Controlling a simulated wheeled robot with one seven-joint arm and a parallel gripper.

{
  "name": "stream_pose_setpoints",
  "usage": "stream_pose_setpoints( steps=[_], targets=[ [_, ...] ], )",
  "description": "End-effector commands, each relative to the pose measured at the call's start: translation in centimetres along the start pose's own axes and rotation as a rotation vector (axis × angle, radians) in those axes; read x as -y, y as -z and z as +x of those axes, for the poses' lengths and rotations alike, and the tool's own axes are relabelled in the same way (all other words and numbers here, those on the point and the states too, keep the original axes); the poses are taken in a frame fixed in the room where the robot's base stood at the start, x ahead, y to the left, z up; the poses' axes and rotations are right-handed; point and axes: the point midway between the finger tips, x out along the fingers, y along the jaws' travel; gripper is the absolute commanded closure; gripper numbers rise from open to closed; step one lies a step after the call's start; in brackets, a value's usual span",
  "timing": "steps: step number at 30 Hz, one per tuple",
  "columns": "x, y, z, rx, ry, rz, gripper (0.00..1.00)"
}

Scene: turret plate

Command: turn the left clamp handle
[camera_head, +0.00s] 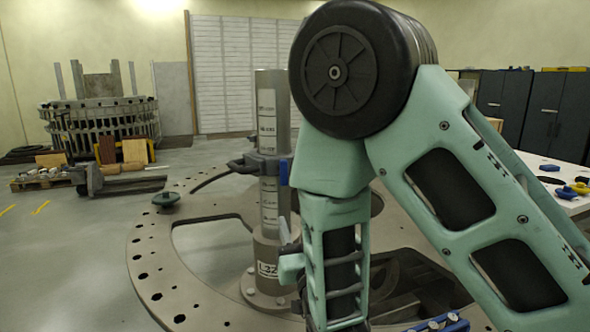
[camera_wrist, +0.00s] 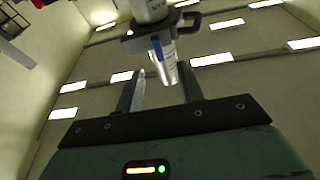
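A grey upright column (camera_head: 270,205) carries a dark clamp (camera_head: 262,163) with a loop-shaped handle (camera_head: 238,166) sticking out to the left. A short blue lever (camera_head: 283,172) hangs on the clamp's right side. In the wrist view, looking upward, the clamp's loop handle (camera_wrist: 189,23) shows at upper right and the blue lever (camera_wrist: 157,48) hangs near the centre. My gripper (camera_wrist: 163,82) is open, its two dark fingers apart, with nothing held. The blue lever appears beyond the gap between the fingertips. In the head view, my arm hides much of the column's right side and most of the gripper.
The column stands on a large round plate (camera_head: 150,255) with wide cutouts and a green knob (camera_head: 166,200) on its rim. A white table (camera_head: 568,185) with blue and yellow items is at right. A pallet (camera_head: 40,180) and ringed fixture (camera_head: 100,125) stand far left.

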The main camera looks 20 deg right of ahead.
Motion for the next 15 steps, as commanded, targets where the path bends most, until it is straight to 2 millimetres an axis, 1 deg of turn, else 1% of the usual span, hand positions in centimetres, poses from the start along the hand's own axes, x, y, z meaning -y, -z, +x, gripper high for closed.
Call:
stream_pose_setpoints(
  steps=[3, 5, 8, 11, 15],
  targets=[
    [-0.3, 1.0, -0.2, -0.076, -0.001, -0.026, 0.62],
    [-0.3, 1.3, -0.1, -0.094, -0.002, -0.031, 0.62],
    [-0.3, 1.6, 0.6, -0.103, -0.003, -0.032, 0.62],
    [-0.3, 1.9, 2.0, -0.103, -0.004, -0.032, 0.62],
    [-0.4, 2.4, 4.8, -0.102, -0.004, -0.032, 0.62]
  ],
)
